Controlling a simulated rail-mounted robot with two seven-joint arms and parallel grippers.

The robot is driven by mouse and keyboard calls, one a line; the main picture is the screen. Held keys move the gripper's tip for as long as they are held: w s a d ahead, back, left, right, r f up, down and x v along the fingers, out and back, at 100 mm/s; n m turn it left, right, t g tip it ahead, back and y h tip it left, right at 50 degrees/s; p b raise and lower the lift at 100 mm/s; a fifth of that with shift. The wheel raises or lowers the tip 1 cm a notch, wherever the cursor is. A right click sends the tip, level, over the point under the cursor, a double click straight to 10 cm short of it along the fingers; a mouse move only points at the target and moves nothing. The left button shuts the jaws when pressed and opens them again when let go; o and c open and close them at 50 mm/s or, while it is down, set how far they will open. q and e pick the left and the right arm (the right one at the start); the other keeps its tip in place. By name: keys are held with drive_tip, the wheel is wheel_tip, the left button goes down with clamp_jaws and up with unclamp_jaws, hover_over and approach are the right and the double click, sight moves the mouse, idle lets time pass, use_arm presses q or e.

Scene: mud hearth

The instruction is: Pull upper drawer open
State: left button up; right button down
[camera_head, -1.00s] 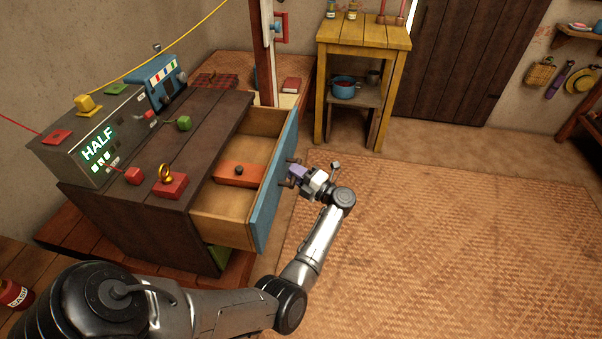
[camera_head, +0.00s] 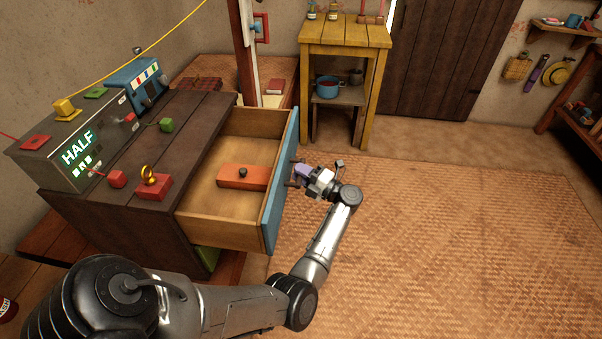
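The upper drawer stands well out of the dark wooden cabinet (camera_head: 205,115). Its front (camera_head: 278,190) is blue and its inside (camera_head: 215,208) is bare wood. An orange block with a dark knob (camera_head: 242,176) lies inside the drawer. My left gripper (camera_head: 303,174) is at the outer face of the blue front and appears shut on the dark drawer handle (camera_head: 292,183); the fingertips are small and partly hide the handle. My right gripper is not in view.
A grey box reading HALF (camera_head: 75,150), a blue device (camera_head: 138,85), a red block with a gold ring (camera_head: 152,186) and a green block (camera_head: 166,125) stand on the cabinet. A yellow table (camera_head: 345,32) stands behind. The woven mat (camera_head: 440,240) at right is clear.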

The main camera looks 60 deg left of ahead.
use_arm(q)
drive_tip(key=o, duration=0.3)
drive_tip(key=shift+v, duration=6.9)
